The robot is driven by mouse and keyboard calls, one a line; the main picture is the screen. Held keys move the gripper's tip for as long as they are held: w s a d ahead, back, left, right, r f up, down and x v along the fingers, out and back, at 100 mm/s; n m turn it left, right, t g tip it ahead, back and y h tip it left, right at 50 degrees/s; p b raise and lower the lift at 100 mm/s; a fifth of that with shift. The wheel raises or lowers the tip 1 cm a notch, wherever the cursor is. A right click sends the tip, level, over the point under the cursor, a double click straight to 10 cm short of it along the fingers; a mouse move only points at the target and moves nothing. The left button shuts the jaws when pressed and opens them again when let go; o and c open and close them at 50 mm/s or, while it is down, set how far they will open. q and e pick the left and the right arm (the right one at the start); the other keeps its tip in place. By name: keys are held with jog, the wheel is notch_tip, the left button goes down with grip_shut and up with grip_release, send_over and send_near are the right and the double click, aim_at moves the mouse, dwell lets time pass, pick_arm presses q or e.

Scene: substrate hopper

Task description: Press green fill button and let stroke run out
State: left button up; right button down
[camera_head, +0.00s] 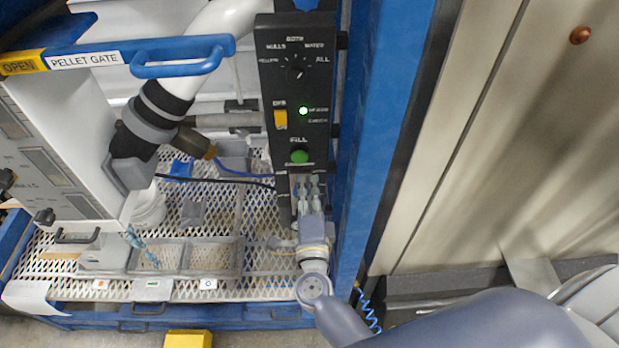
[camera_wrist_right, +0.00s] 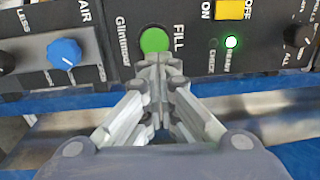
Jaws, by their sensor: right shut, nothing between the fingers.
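The round green fill button (camera_head: 299,157) is on the lower part of the black control panel (camera_head: 268,60), under the word FILL. The button also shows in the right wrist view (camera_wrist_right: 154,40), uncovered for the most part. My right gripper (camera_head: 308,182) points up at the panel from below, its fingers shut and empty. In the right wrist view its fingertips (camera_wrist_right: 158,62) are at the button's lower edge. I cannot tell whether they touch it.
Above the button are a lit green lamp (camera_head: 303,111), a yellow switch (camera_head: 281,120) and a black selector knob (camera_head: 297,70). A blue knob (camera_wrist_right: 64,53) is to the left in the wrist view. A blue post (camera_head: 378,110) stands right of the panel.

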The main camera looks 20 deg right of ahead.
pick_arm(q)
jog(key=f+b, duration=0.1)
jog(key=w+f+b, duration=0.1)
jog(key=shift+f, duration=0.3)
pick_arm(e)
jog(key=v, duration=0.7)
jog(key=shift+a+f, duration=0.15)
jog(key=shift+f, duration=0.15)
jog(key=shift+w, duration=0.15)
